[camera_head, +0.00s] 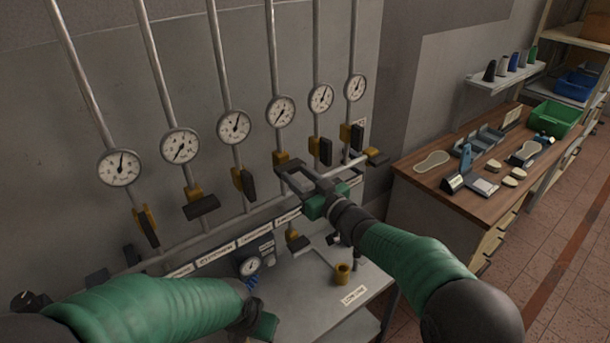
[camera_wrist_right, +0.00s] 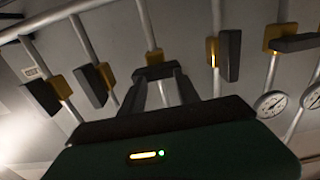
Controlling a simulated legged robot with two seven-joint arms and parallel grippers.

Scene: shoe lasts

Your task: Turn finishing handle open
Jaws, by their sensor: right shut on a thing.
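A row of valves with yellow bodies and dark handles sits on vertical pipes along the wall. My right gripper (camera_head: 288,174) is at the valve on the fourth pipe from the left, just below its yellow body (camera_head: 281,158). In the right wrist view its two fingers (camera_wrist_right: 164,88) are shut on the dark valve handle (camera_wrist_right: 155,72), which lies across the pipe. In the head view the gripper largely hides this handle. The labels on the strip below are too small to read, so I cannot tell which says finishing. My left gripper (camera_head: 264,326) is low, partly hidden behind its arm, away from the valves.
Neighbouring handles stand close on both sides, at the third pipe (camera_head: 245,182) and fifth pipe (camera_head: 325,152). Round gauges (camera_head: 280,111) sit above. A wooden workbench (camera_head: 430,170) stands at right.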

